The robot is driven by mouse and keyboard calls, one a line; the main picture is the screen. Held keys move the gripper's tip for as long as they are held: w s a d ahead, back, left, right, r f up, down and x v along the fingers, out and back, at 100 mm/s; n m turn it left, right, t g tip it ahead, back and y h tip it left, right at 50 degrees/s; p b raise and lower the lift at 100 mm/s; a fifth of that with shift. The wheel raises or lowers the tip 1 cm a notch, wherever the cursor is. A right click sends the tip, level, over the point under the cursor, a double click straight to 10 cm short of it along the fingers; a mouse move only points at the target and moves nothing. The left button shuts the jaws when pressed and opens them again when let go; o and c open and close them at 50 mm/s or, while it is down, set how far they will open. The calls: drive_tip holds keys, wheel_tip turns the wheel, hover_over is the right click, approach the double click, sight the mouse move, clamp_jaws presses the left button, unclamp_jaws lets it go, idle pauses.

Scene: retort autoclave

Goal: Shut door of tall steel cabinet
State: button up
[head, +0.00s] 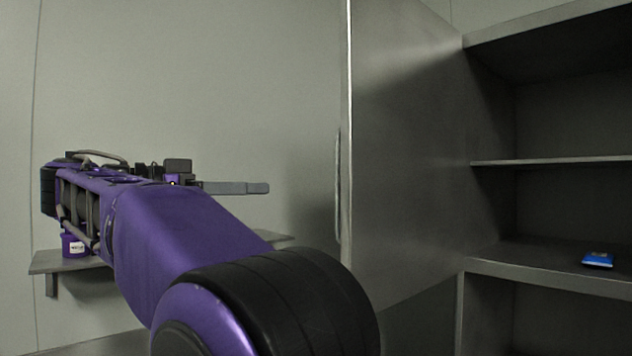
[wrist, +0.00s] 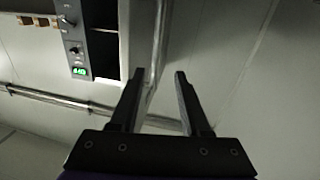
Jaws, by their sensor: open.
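The tall steel cabinet (head: 546,270) stands at the right in the head view, with its inside and shelves exposed. Its door (head: 405,140) stands open, swung out from the left side of the cabinet. A thin vertical handle (head: 338,185) shows at the door's free edge. My gripper (head: 268,188) is to the left of the door edge, pointing right toward it, with a gap between them in the picture. In the wrist view my gripper (wrist: 158,74) is open, with nothing between its fingers. The cabinet door is not clearly seen in the wrist view.
A blue object (head: 597,260) lies on a cabinet shelf. The wrist view shows a control panel (wrist: 74,45) with a green display and pipes (wrist: 60,98) along the wall.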

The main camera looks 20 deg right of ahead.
drive_tip(key=shift+m+g, duration=0.3)
drive_tip(key=d, duration=0.5)
drive_tip(key=w+d, duration=0.1)
drive_tip(key=d, duration=0.5)
drive_tip(key=w+d, duration=0.1)
drive_tip(key=d, duration=0.5)
drive_tip(key=shift+r+p, duration=0.15)
drive_tip(key=shift+p, duration=0.15)
clamp_jaws()
idle(0.4)
